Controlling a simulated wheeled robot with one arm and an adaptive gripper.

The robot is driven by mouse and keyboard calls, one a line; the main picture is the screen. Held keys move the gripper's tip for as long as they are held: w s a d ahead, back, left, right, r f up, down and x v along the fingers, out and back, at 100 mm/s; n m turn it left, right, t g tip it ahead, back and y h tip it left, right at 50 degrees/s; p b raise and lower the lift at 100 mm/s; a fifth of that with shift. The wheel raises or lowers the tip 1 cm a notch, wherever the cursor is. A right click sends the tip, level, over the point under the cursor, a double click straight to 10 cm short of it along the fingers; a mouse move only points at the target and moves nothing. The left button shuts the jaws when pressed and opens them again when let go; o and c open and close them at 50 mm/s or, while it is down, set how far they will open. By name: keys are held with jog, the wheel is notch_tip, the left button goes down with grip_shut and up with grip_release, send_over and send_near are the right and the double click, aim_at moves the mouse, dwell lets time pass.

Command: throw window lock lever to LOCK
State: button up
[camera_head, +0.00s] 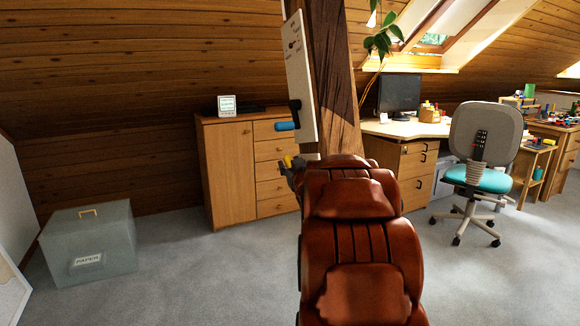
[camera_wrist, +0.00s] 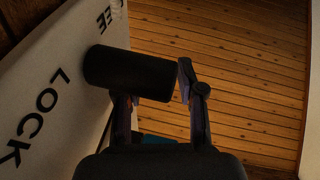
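A white panel (camera_head: 300,75) is fixed to the timber post. It carries a lever with a black pivot (camera_head: 295,105) and a blue grip (camera_head: 287,126) sticking out to the left. In the wrist view the panel (camera_wrist: 60,85) reads LOCK at lower left, and letters ending in EE show at the top. A black cylinder (camera_wrist: 130,73) stands out from it and hides one fingertip. A bit of blue (camera_wrist: 158,140) shows low between the fingers. My gripper (camera_head: 291,164) is just below the blue grip, fingers apart; contact cannot be told. It also shows in the wrist view (camera_wrist: 155,100).
The timber post (camera_head: 335,80) stands right behind the panel. A wooden cabinet (camera_head: 230,170) is behind to the left, and a grey box (camera_head: 90,245) is on the floor at left. A desk (camera_head: 405,130) and chair (camera_head: 480,150) stand at right. The carpet between is clear.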

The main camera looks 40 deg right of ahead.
jog(key=shift+w+d, duration=0.15)
jog(key=shift+w, duration=0.15)
grip_shut()
dwell(0.5)
